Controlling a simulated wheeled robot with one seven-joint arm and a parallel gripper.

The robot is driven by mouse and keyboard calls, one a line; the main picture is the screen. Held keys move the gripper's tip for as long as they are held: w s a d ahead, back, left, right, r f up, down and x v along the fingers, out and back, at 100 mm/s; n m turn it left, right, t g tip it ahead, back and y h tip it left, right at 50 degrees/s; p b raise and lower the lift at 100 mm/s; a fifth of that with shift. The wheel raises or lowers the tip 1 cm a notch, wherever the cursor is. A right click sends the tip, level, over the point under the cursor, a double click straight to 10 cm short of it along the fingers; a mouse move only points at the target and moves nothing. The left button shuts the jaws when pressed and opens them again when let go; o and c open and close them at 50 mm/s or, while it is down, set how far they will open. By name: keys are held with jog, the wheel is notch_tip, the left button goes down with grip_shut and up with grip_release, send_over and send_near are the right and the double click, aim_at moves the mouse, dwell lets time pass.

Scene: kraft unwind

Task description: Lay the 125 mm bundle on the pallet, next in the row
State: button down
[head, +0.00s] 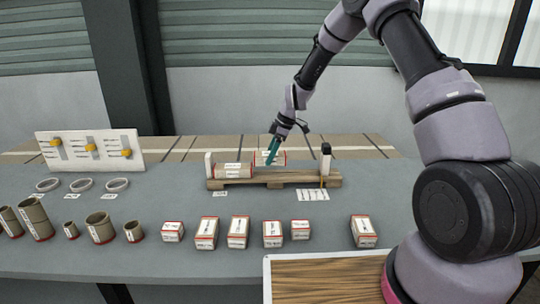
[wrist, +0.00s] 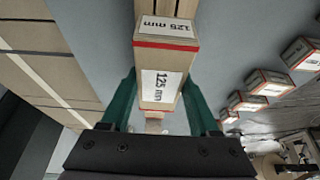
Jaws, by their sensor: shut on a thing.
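My gripper (head: 274,149) is shut on the 125 mm bundle (head: 279,159), a brown block with white labels and red edging. In the wrist view the bundle (wrist: 183,57) sits between my two teal fingers, with "125 mm" readable on two faces. The wooden pallet (head: 300,178) stands on the grey table, with a white post at its left end and a dark-topped post at its right. Another brown bundle (head: 234,171) lies at the pallet's left end. The held bundle is just right of and behind it; whether it touches the pallet I cannot tell.
Several labelled bundles (head: 238,232) stand in a row along the table's front, with brown tubes (head: 100,227) to the left. A white board with yellow sliders (head: 90,149) and rings (head: 82,184) are at the left. The pallet's right half looks clear.

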aim_at(270, 174)
jog(key=shift+f, duration=0.2)
jog(key=shift+f, duration=2.05)
jog(key=shift+f, duration=0.15)
jog(key=shift+c, duration=0.2)
grip_release()
jog(key=v, duration=1)
jog(key=shift+d+r, duration=0.15)
jog(key=shift+r, duration=0.2)
